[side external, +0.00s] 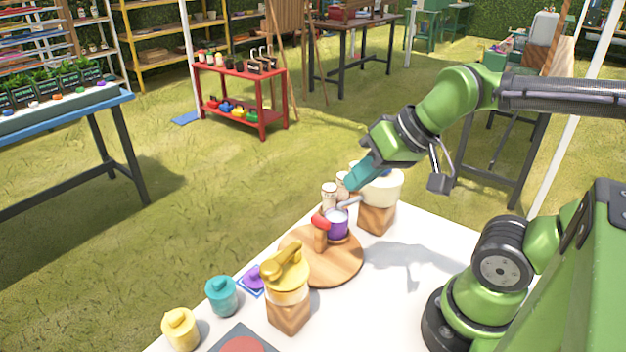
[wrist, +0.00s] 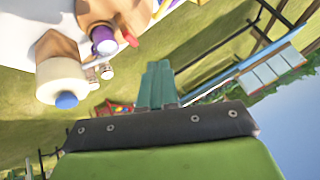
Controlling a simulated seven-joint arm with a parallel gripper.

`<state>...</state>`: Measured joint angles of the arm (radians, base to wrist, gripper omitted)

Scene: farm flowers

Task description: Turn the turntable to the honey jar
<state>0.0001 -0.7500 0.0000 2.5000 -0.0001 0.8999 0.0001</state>
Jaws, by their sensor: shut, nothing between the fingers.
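The round wooden turntable (side external: 345,268) lies on the white table. A wooden post with a red cap (side external: 320,222) stands on it, and a purple cup with a pale top (side external: 338,229) sits at its far side. The cup also shows in the wrist view (wrist: 103,42). A yellow-topped jar (side external: 287,283) on a wooden block stands at the near edge of the turntable; I cannot tell if it is the honey jar. My gripper (side external: 350,185) is shut and empty, above the table's far end beyond the turntable. In the wrist view its teal fingers (wrist: 158,68) are together.
A cream pot (side external: 384,190) on a wooden block and small pale shakers (side external: 329,196) stand close to my gripper. A teal jar (side external: 221,297), a yellow jar (side external: 180,331) and a purple piece (side external: 254,280) are at the near left.

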